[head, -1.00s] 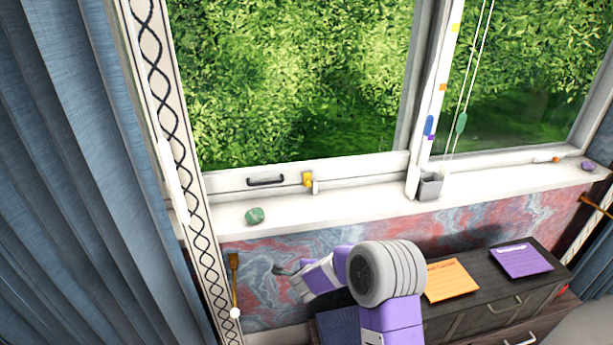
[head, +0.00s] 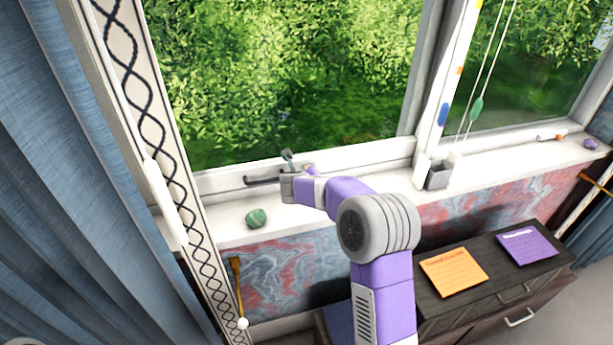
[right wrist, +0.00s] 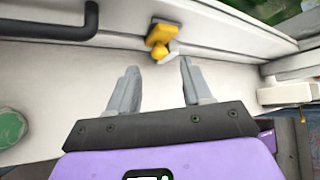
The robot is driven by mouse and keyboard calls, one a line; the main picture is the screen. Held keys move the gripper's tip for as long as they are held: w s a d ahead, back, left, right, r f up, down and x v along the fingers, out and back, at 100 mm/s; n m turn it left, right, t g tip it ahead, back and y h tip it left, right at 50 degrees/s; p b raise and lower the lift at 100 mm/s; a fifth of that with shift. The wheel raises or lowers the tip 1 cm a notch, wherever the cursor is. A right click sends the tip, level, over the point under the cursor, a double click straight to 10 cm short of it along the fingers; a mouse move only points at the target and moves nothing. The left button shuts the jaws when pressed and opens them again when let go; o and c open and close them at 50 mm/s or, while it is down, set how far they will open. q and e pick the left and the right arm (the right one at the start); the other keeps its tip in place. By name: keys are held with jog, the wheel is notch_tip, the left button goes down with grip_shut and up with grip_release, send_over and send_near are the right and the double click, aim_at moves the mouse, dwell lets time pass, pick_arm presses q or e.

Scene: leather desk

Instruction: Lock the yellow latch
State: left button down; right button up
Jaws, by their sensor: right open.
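The yellow latch (right wrist: 160,36) sits on the white lower rail of the window, with a small white piece beside its lower end. In the head view my right gripper and arm hide most of it. My right gripper (right wrist: 158,66) is open and empty, its two grey fingers pointing toward the rail, with the latch ahead of the gap between them and not between the pads. In the head view the right gripper (head: 288,156) is at the rail, just right of the black handle. My left gripper is in neither view.
The black handle (head: 262,180) is left of the latch on the rail. A green striped stone (head: 257,218) lies on the sill (head: 225,232). A dark cabinet (head: 440,310) holds orange and purple notes.

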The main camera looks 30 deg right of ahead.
jog(key=x, duration=0.5)
grip_shut()
